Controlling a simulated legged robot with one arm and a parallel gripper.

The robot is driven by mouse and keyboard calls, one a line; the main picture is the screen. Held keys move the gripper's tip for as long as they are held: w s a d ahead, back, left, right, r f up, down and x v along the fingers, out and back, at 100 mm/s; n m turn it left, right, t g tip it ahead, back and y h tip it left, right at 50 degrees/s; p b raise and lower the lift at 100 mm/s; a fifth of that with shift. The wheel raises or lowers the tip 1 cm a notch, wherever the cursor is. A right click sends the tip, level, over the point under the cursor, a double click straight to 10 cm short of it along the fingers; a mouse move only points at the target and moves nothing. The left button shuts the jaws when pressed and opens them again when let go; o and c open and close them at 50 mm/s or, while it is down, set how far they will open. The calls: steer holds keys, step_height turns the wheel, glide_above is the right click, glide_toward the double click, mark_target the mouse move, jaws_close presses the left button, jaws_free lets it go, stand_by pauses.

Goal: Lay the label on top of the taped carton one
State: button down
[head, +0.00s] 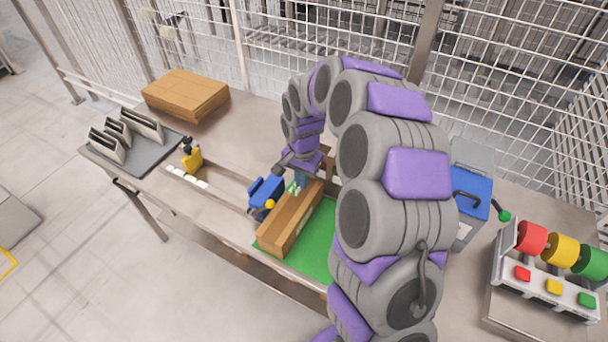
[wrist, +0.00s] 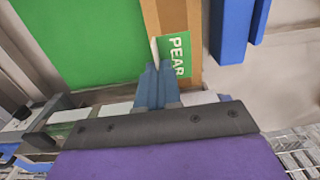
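A long brown carton (head: 288,222) lies on the green mat (head: 318,252) in the head view. Its brown top, with a lighter strip along it, also shows in the wrist view (wrist: 157,15). The green label (wrist: 176,55) with the white letters "PEAR" is at the tips of my gripper (wrist: 156,82), over the carton's near end. A white upright part of the label stands between the blue fingers, which are closed on it. In the head view my gripper (head: 301,176) is at the carton's far end, partly hiding the label (head: 293,188). I cannot tell whether the label touches the carton.
A blue clamp-like device (head: 265,192) stands just left of the carton. Flat brown cartons (head: 186,94) and a grey rack (head: 125,135) are further left. A blue box (head: 470,190) and a button panel (head: 545,287) are on the right. Wire fencing (head: 285,50) runs behind.

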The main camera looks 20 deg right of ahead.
mark_target(291, 189)
steer(key=a+f, duration=0.2)
steer(key=a, duration=0.1)
steer(key=shift+a+f+b, duration=0.1)
steer(key=shift+b, duration=0.3)
steer(key=d+f, duration=0.2)
steer(key=f, duration=0.1)
steer(key=d+f+b, duration=0.1)
steer(key=shift+f, duration=0.25)
steer(key=shift+a+f, duration=0.15)
steer(key=shift+f, duration=0.15)
steer(key=shift+a+f, duration=0.35)
steer(key=shift+a, duration=0.85)
steer(key=shift+d, duration=1.1)
steer(key=shift+s+a+r, duration=0.1)
steer(key=shift+s+a, duration=0.05)
steer(key=shift+a, duration=1.1)
steer(key=shift+d, duration=0.7)
steer(key=shift+a, duration=0.55)
